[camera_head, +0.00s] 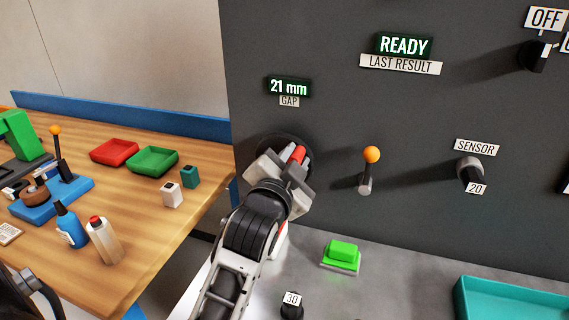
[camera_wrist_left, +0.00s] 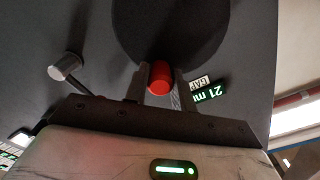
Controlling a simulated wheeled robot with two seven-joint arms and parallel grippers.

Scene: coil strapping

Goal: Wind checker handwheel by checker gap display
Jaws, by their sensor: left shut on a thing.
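The checker's dark panel carries a green gap display (camera_head: 289,87) reading 21 mm, with a GAP label under it. The display also shows upside down in the left wrist view (camera_wrist_left: 210,93). Below it is the dark round handwheel (camera_head: 268,141), mostly hidden by my gripper; its disc fills the top of the left wrist view (camera_wrist_left: 172,30). My left gripper (camera_head: 292,160) is shut on the wheel's red knob (camera_wrist_left: 160,78), with a finger on each side. My right gripper is not in view.
An orange-tipped lever (camera_head: 371,156) stands right of the wheel, with a SENSOR knob (camera_head: 469,170) beyond. A green button (camera_head: 342,254) and teal tray (camera_head: 510,303) are below. A READY display (camera_head: 403,45) is above. The wooden table (camera_head: 140,215) at left holds trays and bottles.

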